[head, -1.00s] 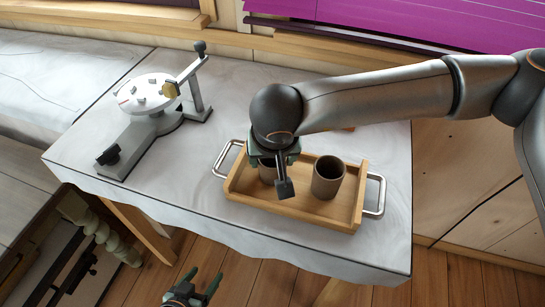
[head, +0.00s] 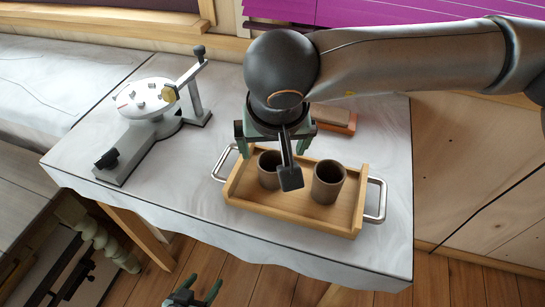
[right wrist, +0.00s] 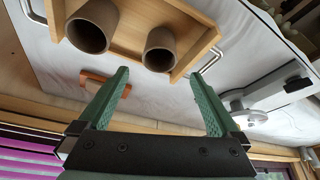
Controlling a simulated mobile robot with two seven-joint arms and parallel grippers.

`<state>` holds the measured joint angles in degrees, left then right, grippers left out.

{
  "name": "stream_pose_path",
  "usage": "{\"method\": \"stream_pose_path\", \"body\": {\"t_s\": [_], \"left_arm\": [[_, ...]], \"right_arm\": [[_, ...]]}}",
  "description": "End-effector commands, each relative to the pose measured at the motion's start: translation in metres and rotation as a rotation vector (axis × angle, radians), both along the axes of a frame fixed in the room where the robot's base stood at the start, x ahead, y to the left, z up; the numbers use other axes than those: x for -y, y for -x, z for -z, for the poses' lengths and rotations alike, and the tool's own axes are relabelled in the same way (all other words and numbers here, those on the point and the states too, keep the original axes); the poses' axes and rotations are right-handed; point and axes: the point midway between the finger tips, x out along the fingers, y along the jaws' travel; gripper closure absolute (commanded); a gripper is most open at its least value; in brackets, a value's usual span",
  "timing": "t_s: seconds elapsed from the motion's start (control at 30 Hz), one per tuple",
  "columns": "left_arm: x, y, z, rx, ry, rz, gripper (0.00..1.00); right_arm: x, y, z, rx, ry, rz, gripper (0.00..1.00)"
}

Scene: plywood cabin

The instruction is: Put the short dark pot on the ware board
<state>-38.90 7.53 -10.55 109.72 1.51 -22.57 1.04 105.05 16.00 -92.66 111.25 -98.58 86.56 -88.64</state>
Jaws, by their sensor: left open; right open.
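The wooden board with raised sides and metal handles (head: 290,208), seemingly the ware board, lies on the table. Two upright dark brown pots stand on it. The left pot (head: 267,172) looks a little shorter and is partly hidden by my right gripper's hanging part; it shows in the right wrist view (right wrist: 160,50). The right pot (head: 328,183) stands apart from it and also shows in the wrist view (right wrist: 88,28). My right gripper (head: 273,148) is open and empty, above the left pot and clear of it. My left gripper (head: 197,293) is open and empty, low at the bottom edge.
A grey device with a round disc (head: 148,98) stands on the table's left. An orange and tan block (head: 335,119) lies behind the board. The white-covered tabletop (head: 200,155) is bare between the device and the board.

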Motion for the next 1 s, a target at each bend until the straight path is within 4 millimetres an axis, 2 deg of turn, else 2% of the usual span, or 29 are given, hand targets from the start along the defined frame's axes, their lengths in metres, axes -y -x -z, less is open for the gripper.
{"method": "stream_pose_path", "body": {"t_s": [0.1, 0.3, 1.0], "left_arm": [[0.0, 0.0, 0.003, 0.0, 0.0, 0.0, 0.29], [0.0, 0.0, 0.004, -0.001, 0.0, 0.0, 0.29], [0.0, 0.0, 0.004, -0.001, 0.0, 0.0, 0.29]], "right_arm": [[0.001, 0.007, -0.018, 0.002, -0.001, 0.001, 0.01], [0.001, 0.013, -0.031, 0.0, 0.0, 0.0, 0.01], [0.001, 0.013, -0.031, -0.001, 0.0, 0.0, 0.01]]}}
